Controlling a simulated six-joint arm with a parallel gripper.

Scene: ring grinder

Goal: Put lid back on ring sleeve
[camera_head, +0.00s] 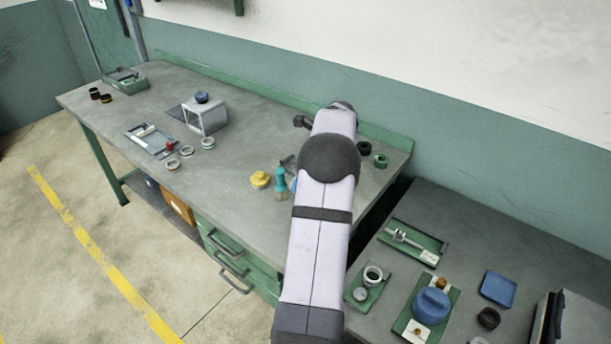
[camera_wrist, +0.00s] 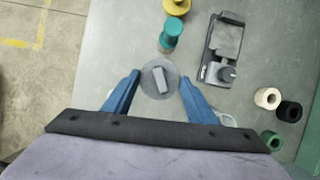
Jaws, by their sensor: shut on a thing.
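A grey round lid (camera_wrist: 148,88) with a raised bar handle shows in the wrist view, between the blue fingers of my gripper (camera_wrist: 159,80). My gripper is shut on the lid, with a finger at its left and right edges. I look down on the lid, and anything under it is hidden. I cannot make out the ring sleeve for certain. A pale rounded edge (camera_wrist: 228,119) shows behind the right finger, mostly covered. In the head view, my arm hides the lid and nearly all of my gripper.
A teal cylinder (camera_wrist: 171,33) and a yellow piece (camera_wrist: 177,5) stand beyond the lid. A grey device with a knob (camera_wrist: 222,55) is right of it. Cream (camera_wrist: 259,97), black (camera_wrist: 289,116) and green rings (camera_wrist: 271,147) lie farther right. The bench (camera_head: 223,170) is clear towards its front.

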